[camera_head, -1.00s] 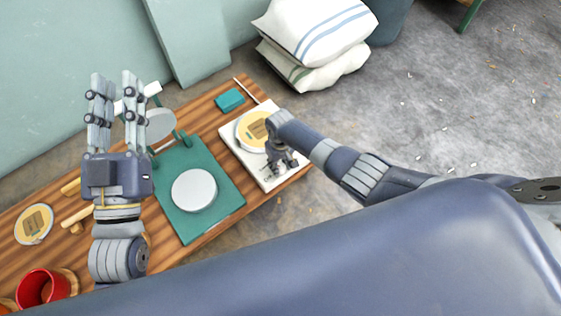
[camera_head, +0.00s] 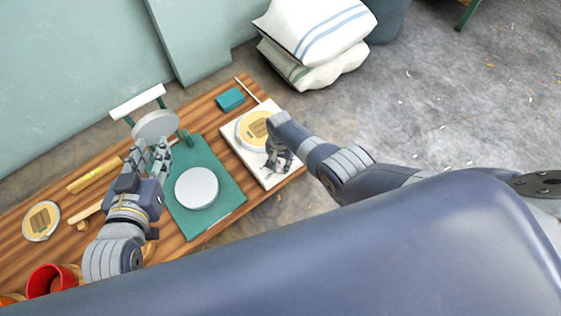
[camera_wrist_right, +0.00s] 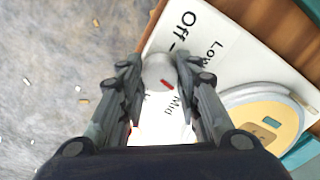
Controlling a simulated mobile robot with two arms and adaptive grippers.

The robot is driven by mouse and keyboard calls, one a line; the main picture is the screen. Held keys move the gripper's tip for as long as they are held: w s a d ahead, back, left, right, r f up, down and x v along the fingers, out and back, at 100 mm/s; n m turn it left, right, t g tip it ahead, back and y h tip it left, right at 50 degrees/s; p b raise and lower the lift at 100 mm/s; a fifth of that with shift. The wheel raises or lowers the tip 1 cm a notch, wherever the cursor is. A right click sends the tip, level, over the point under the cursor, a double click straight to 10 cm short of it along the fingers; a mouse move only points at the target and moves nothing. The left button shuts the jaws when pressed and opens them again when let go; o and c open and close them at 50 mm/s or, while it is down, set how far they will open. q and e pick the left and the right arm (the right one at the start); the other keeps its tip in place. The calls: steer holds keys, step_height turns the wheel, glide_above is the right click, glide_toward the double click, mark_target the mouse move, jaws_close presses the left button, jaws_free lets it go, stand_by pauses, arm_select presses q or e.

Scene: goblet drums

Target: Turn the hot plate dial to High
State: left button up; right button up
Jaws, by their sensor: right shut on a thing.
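The white hot plate (camera_head: 236,148) lies on the right end of the wooden table, with a yellow-topped round burner (camera_head: 254,130). My right gripper (camera_head: 278,165) is over its near corner. In the right wrist view, my right gripper (camera_wrist_right: 159,72) is shut on the grey round dial (camera_wrist_right: 158,67), one finger on each side. The dial's red mark points down-right, close to the Mid label (camera_wrist_right: 181,104). Off and Low are readable above; another label beside Mid is mostly hidden. My left gripper (camera_head: 154,156) is open and empty, beside the green press.
A green press (camera_head: 220,170) with a pale disc (camera_head: 197,188) and a raised round lid (camera_head: 156,125) stands left of the hot plate. A teal block (camera_head: 230,98) lies behind. A red cup (camera_head: 48,281) is at lower left. Striped cushions (camera_head: 315,35) lie beyond the table.

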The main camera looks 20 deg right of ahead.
steer(key=m, duration=0.3)
steer(key=shift+a, duration=0.1)
steer(key=m, duration=0.2)
steer(key=shift+m, duration=0.4)
steer(key=m, duration=0.8)
steer(key=shift+m, duration=0.4)
arm_select(q)
steer(key=shift+s+a+f, duration=0.15)
steer(key=shift+s+f, duration=0.1)
steer(key=shift+f, duration=0.15)
arm_select(e)
steer(key=shift+m, duration=0.5)
arm_select(q)
steer(key=shift+w+r, duration=0.1)
arm_select(e)
steer(key=o, duration=1.1)
